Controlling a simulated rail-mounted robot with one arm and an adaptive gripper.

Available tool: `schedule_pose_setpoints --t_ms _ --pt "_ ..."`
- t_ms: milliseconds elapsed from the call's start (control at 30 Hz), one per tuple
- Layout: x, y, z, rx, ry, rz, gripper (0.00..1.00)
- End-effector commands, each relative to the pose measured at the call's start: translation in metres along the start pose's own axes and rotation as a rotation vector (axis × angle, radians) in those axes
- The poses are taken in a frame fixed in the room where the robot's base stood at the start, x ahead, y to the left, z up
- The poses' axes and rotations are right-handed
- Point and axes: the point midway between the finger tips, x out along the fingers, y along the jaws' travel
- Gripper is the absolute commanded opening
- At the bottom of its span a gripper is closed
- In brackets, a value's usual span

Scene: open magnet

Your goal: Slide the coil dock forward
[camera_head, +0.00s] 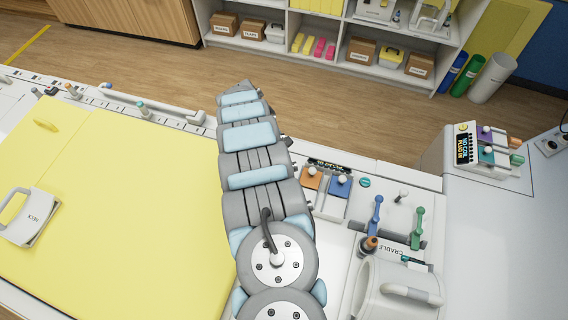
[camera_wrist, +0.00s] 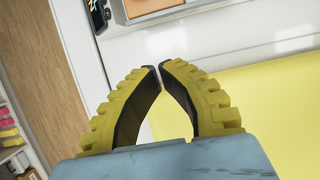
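I cannot tell for sure which part is the coil dock. In the head view a white, rounded housing with a grey handle (camera_head: 410,293) stands at the lower right, beside a label reading CRADLE (camera_head: 383,248). A white and grey coil marked NECK (camera_head: 30,216) lies on the yellow pad (camera_head: 130,200) at the left. My gripper (camera_wrist: 158,67) shows in the wrist view, its yellow and black fingers together at the tips with nothing seen between them. It is over the white deck beside the yellow pad. In the head view my arm hides the gripper.
Blue (camera_head: 376,215) and green (camera_head: 419,228) levers stand near the CRADLE label. An orange tile (camera_head: 312,178) and a blue tile (camera_head: 341,186) lie right of my arm. A control box (camera_head: 484,150) stands farther right. Shelves (camera_head: 330,40) stand across the wooden floor.

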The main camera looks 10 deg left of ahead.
Motion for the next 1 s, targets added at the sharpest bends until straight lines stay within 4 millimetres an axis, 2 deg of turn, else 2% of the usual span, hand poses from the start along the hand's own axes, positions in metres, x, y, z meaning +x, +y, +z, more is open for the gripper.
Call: schedule_pose_setpoints --t_ms 200,500,1000 --pt "-0.025 0.002 0.000 0.002 0.001 0.004 0.00" --pt "-0.048 0.001 0.001 0.001 0.000 0.001 0.00" --pt "-0.051 0.001 0.000 0.001 0.001 0.001 0.00"
